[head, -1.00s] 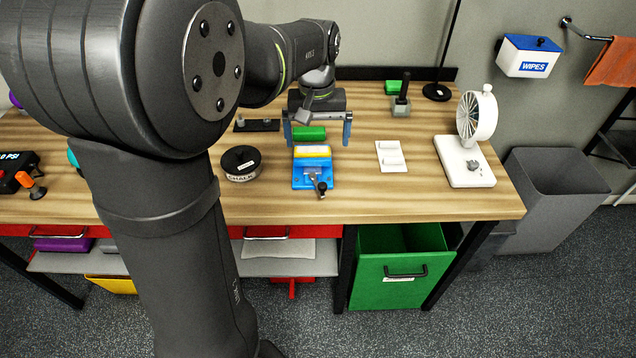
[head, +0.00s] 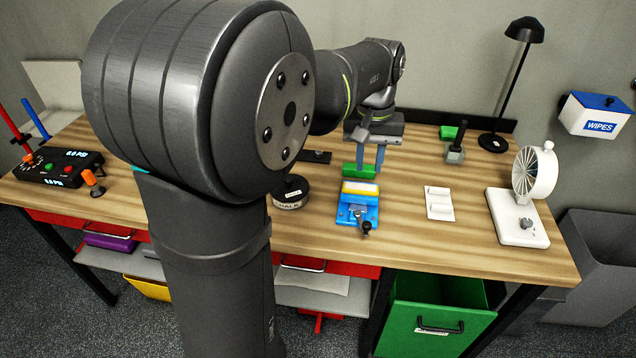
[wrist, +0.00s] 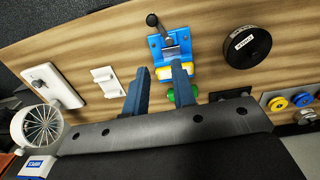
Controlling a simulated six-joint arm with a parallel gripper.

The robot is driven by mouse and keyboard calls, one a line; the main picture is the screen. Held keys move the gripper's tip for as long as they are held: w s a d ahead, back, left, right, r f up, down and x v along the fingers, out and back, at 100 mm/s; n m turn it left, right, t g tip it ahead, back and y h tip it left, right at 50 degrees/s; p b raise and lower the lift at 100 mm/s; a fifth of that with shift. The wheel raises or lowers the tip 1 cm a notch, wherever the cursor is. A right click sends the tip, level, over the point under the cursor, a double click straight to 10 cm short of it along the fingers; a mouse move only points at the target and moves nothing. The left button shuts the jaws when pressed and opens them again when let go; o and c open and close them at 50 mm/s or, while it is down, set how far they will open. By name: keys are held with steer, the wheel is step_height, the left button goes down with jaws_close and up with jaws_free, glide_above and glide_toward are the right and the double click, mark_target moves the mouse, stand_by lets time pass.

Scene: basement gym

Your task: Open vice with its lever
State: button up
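The vice (head: 358,208) is blue with yellow jaw parts (head: 360,187) and stands on the bench. It also shows in the wrist view (wrist: 172,48). Its lever, with a dark knob (head: 367,229), sticks out at the near side; the knob (wrist: 151,19) is also clear in the wrist view. A green block (head: 360,171) lies just behind the yellow parts; I cannot tell whether it touches them. My gripper (head: 368,168) is over the vice's far side, its blue fingers partly apart. In the wrist view my gripper (wrist: 160,68) has nothing between its fingertips, and the lever is beyond them.
A black chalk tin (head: 290,193) stands left of the vice. A white switch plate (head: 439,203) and a white fan (head: 518,215) are to the right. A pump box (head: 58,168) is far left. Bare bench lies between vice and front edge.

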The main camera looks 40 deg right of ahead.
steer(key=w+a+f+n+g, duration=0.1)
steer(key=n, duration=0.1)
steer(key=w+a+f+n+g, duration=0.1)
steer(key=a+f+n, duration=0.1)
steer(key=w+a+f+n+g, duration=0.1)
steer(key=n, duration=0.1)
steer(key=shift+w+a+f+h, duration=0.15)
steer(key=shift+w+f+h, duration=0.15)
steer(key=shift+h, duration=0.1)
jaws_close()
steer(key=w+a+f+n+g+h, duration=0.3)
steer(key=w+a+n+h, duration=0.1)
steer(key=n, duration=0.6)
steer(key=shift+w+a+f+n+h, duration=0.4)
steer(key=shift+w+a, duration=0.2)
steer(key=shift+a, duration=0.3)
